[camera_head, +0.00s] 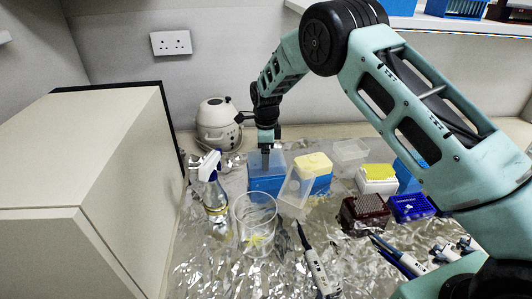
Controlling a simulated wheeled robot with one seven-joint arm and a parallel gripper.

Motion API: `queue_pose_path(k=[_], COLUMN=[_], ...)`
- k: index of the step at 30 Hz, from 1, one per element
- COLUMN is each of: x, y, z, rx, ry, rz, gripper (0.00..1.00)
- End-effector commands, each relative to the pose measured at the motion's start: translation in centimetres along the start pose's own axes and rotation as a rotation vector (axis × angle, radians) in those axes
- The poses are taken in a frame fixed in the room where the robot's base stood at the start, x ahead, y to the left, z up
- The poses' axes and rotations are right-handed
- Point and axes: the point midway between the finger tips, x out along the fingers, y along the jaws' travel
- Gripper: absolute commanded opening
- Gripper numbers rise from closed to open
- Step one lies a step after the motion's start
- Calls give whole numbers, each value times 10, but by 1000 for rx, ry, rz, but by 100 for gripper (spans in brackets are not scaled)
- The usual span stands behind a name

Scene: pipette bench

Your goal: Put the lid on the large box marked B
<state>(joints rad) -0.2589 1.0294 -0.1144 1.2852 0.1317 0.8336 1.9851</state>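My gripper (265,152) points down at the blue box (267,184) in the middle of the foil-covered bench. Its fingertips are small and partly lost against the box's pale blue upper part, so I cannot tell whether they hold anything. A clear, tray-like lid (296,188) stands tilted just right of and in front of this box. A second blue box (320,185) with a pale yellow top stands right beside it. Another clear lid or tray (350,152) lies behind to the right. No letter B is readable on any box.
A clear beaker (256,222) and a spray bottle (213,190) stand at the left front. A pipette (318,272) lies in front. A dark red rack (364,213), a blue rack (411,207) and a white-and-yellow box (377,178) stand to the right. A large pale cabinet (95,180) bounds the left.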

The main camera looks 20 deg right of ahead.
Motion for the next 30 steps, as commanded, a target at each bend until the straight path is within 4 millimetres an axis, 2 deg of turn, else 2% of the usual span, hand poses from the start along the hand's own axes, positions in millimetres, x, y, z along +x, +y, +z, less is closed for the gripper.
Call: queue_pose_path(k=[6,7,17,20,23,30], x=[1,1,-4,-15,-34,-91], y=[0,0,0,-1,-1,-1], z=[0,0,1,1,1,1], rx=[0,0,-1,-1,-1,-2], ry=[0,0,-1,-2,-3,-3], rz=[0,0,-2,-3,-6,-6], gripper=[70,100,100,100,100,100])
